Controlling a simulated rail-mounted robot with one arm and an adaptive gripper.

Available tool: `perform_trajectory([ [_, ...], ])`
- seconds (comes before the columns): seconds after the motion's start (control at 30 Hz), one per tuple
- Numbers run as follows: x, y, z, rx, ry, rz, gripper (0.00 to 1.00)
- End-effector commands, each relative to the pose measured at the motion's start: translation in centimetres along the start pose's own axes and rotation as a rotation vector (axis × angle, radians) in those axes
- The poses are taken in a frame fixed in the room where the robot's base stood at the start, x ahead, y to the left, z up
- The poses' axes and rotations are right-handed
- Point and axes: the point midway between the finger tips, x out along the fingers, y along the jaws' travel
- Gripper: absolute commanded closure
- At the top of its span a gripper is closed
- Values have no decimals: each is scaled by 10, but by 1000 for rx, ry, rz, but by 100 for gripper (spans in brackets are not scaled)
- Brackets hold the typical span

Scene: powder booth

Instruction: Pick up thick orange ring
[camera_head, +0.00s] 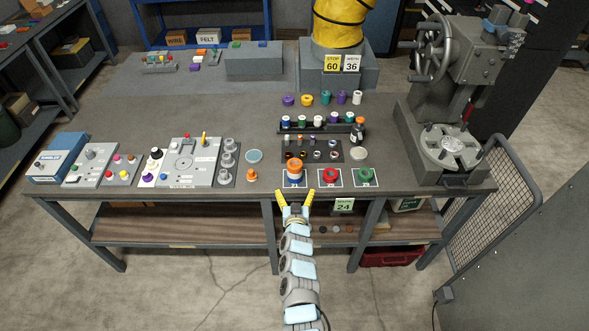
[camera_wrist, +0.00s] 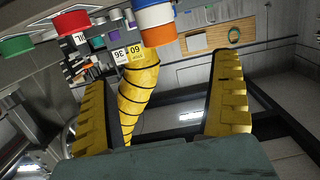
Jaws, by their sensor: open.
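A thick orange ring (camera_head: 294,164) sits on top of a stack at the table's front edge, with white and blue (camera_head: 294,183) parts below it. In the upside-down wrist view the orange ring (camera_wrist: 162,37) shows at the top middle, beyond and between my fingers, with the white part (camera_wrist: 155,15) against it. My gripper (camera_head: 295,195) is open and empty, just in front of the stack at the table's front edge. Its two yellow fingers are spread wide and apart from the ring.
A red ring (camera_head: 331,174) and a green ring (camera_head: 366,175) sit on cards right of the stack. A smaller orange piece (camera_head: 251,175) stands to the left. Behind is a dark tray (camera_head: 287,144) of small parts. A grey press (camera_head: 450,110) stands at the right.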

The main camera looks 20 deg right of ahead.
Motion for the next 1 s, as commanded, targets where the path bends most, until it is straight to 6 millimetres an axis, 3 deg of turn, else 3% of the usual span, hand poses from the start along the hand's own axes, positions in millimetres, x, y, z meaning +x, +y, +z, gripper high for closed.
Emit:
perform_trajectory([
  [0.5,52,0,2,2,7,2,6],
  [1.0,90,1,3,2,2,2,6],
])
